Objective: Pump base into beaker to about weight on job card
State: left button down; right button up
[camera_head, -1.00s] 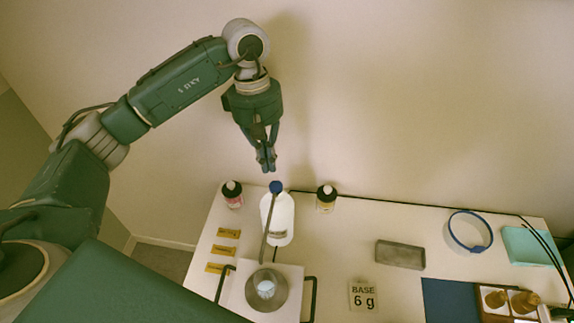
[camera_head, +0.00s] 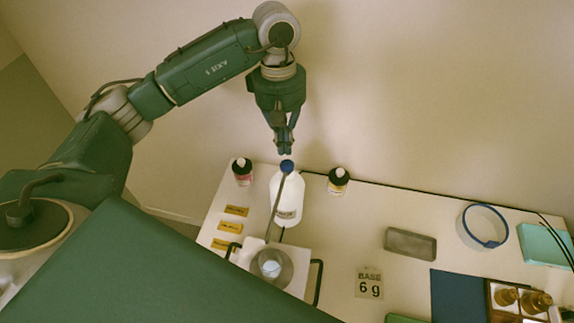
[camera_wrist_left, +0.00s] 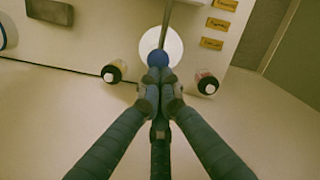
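The white base bottle (camera_head: 288,203) stands upright on the table, with a blue pump head (camera_head: 287,166) and a long grey spout (camera_head: 276,208) reaching toward the beaker. The beaker (camera_head: 271,268) sits on a round grey pan on the white scale (camera_head: 295,285). The job card (camera_head: 369,284) reads "BASE 6 g". My left gripper (camera_head: 284,150) points down with its fingers together and empty, just above the pump head. In the left wrist view the fingertips (camera_wrist_left: 160,95) appear close to the pump head (camera_wrist_left: 158,58); contact cannot be told. My right gripper is not in view.
Orange labels (camera_head: 235,211) lie at left. Black handles flank the scale.

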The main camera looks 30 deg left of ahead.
aim_at(285, 161)
pick_arm(q)
jog(key=shift+d+f, duration=0.1)
jog(key=shift+f, duration=0.85)
jog(key=shift+f+b, duration=0.3)
jog(key=shift+f, duration=0.05)
jog(key=shift+f+b, duration=1.35)
jog(key=shift+b, duration=0.05)
jog(key=shift+s+r, duration=0.1)
jog(key=shift+r, duration=0.15)
jog(key=shift+w+a, duration=0.25)
jog(key=shift+a, duration=0.1)
jog(key=shift+w+a+r+b, duration=0.4)
jog(key=shift+w+a, duration=0.15)
jog(key=shift+a, duration=0.25)
notch_tip(285, 161, up, 12)
jog(key=w+a, duration=0.1)
jog(key=shift+a, duration=0.2)
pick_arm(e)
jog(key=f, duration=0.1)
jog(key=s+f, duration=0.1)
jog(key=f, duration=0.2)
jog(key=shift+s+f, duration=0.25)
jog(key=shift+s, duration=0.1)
